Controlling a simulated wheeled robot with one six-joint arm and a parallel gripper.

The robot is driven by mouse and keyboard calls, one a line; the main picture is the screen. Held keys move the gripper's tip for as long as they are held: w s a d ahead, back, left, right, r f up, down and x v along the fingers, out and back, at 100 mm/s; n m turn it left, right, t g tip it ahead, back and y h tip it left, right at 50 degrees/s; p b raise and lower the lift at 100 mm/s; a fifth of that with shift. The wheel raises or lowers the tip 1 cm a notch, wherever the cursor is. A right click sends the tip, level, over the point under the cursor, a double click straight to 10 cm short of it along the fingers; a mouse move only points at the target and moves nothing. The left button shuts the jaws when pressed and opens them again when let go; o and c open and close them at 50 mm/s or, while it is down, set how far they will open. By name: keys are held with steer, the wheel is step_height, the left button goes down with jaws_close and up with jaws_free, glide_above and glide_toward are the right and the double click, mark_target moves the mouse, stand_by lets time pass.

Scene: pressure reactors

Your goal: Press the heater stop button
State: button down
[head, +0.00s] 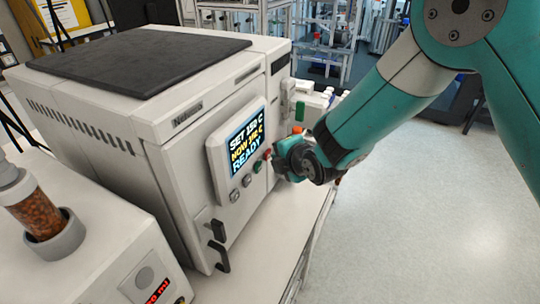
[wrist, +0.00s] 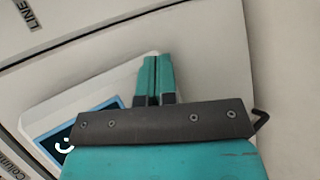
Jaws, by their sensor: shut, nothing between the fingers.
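The heater (head: 170,110) is a big white box with a dark top. Its tilted control panel (head: 214,150) has a screen (head: 246,143) reading a set value, a current value and READY. Below the screen is a row of buttons: two grey ones (head: 234,195), a green one (head: 257,167) and a red one (head: 267,154) at the right end. My gripper (head: 275,160) is just right of the red button; contact cannot be told. In the wrist view my gripper (wrist: 152,62) is shut and empty, in front of the panel (wrist: 92,92), with the buttons hidden.
Black handles (head: 222,260) stick out low on the heater's front. A device with a jar of brown granules (head: 38,215) stands at the front left. Small bottles (head: 328,93) stand behind my gripper. The floor (head: 430,215) at the right is clear.

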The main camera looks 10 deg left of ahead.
stand_by(0.5)
steer(key=shift+s+d, duration=0.25)
steer(key=shift+d, duration=0.35)
steer(key=shift+d+b, duration=0.1)
steer(key=shift+b, duration=0.2)
steer(key=d, duration=0.1)
steer(key=s+d+b, duration=0.1)
steer(key=d, duration=0.2)
steer(key=shift+s+d, duration=0.3)
steer(key=shift+s, duration=0.05)
steer(key=shift+r, duration=0.1)
steer(key=s+d+r+m+g+h+b, duration=0.1)
steer(key=s+d+r+m+g+b, duration=0.1)
steer(key=s+m, duration=0.4)
steer(key=s+d+r+m+g+b, duration=0.2)
steer(key=s+d+r+m+g, duration=0.2)
steer(key=s, duration=0.8)
steer(key=s+d+r+m+g+h+b, duration=0.1)
steer(key=s+d+r+m+g+b, duration=0.1)
steer(key=s+d+m, duration=0.5)
steer(key=s+r+m+g, duration=0.1)
steer(key=s+m, duration=0.1)
steer(key=shift+s+r+h, duration=0.15)
steer(key=shift+s+h, duration=0.15)
steer(key=shift+s, duration=0.05)
